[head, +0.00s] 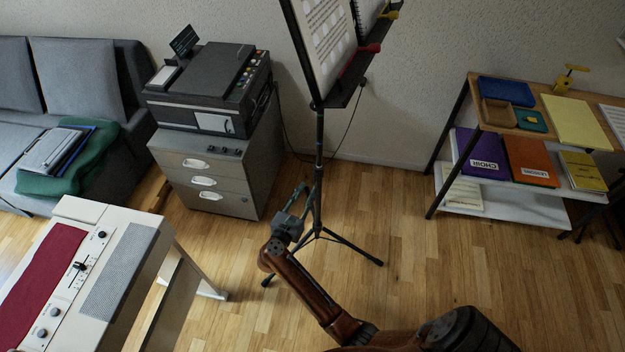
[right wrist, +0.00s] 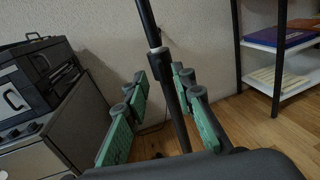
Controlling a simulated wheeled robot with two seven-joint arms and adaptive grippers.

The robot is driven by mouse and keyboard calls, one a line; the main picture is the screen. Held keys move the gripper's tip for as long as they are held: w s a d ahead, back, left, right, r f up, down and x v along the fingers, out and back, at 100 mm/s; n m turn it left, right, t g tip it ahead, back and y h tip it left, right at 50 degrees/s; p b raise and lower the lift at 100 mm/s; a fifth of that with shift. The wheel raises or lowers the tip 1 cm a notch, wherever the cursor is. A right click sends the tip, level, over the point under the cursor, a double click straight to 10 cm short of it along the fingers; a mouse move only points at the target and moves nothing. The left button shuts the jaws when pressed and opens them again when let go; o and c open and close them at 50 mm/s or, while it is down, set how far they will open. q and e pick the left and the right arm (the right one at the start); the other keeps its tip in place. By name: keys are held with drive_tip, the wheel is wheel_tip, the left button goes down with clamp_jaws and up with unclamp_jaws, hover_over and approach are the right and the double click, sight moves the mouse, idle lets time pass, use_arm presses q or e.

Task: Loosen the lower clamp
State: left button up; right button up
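The black music stand (head: 319,140) stands upright on a tripod base in the middle of the head view. In the right wrist view its pole (right wrist: 147,22) comes down from the top, with a pale ring and a dark clamp-like collar (right wrist: 160,64) below it. My right gripper (head: 299,203) is beside the lower pole in the head view. In the right wrist view the green-padded fingers of my right gripper (right wrist: 160,80) are apart, with the pole and collar between them. Contact cannot be told. The clamp's knob is not clear in either view. My left gripper is out of view.
A grey drawer cabinet (head: 206,178) with a black machine (head: 211,88) stands left of the stand. A shelf (head: 505,197) with folders stands right. A cream keyboard (head: 118,268) is front left. A cable runs behind the stand. Wooden floor between is clear.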

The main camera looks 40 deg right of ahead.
sight(314, 178)
drive_tip(key=x, duration=0.4)
drive_tip(key=shift+w+d+b, duration=0.1)
drive_tip(key=shift+w+b, duration=0.05)
drive_tip(key=shift+b, duration=0.25)
drive_tip(key=shift+x, duration=0.75)
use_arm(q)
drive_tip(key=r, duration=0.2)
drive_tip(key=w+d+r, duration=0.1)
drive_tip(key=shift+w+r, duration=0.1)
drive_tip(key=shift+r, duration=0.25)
use_arm(e)
drive_tip(key=shift+r, duration=0.1)
clamp_jaws()
